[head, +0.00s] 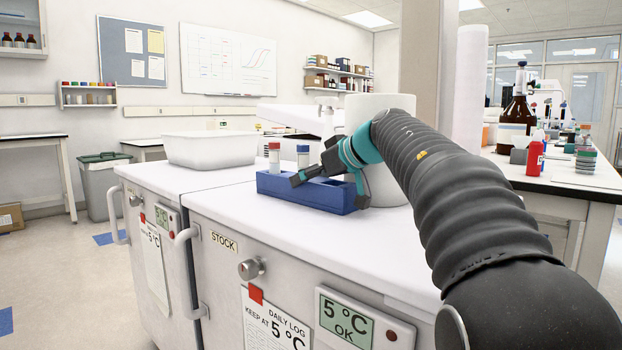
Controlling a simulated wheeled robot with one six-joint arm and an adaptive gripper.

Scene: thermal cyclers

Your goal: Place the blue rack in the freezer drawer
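The blue rack (275,187) lies on the white top of the cabinets. A red-capped tube (274,157) and a blue-capped tube (303,157) stand upright at its left part. My gripper (328,190), with teal and dark parts, is at the right part of the rack. Its fingers look spread, one over the rack and one by its right end. I cannot tell whether they touch it. No open drawer shows. The cabinet front below, labelled STOCK (223,242), is closed and its display (345,322) reads 5 °C OK.
A white tub (210,149) stands left of the rack on the same top. A white cylinder (381,107) stands close behind my gripper. A second closed cabinet (152,230) is at left. The top in front of the rack is clear. A crowded bench (560,182) is at right.

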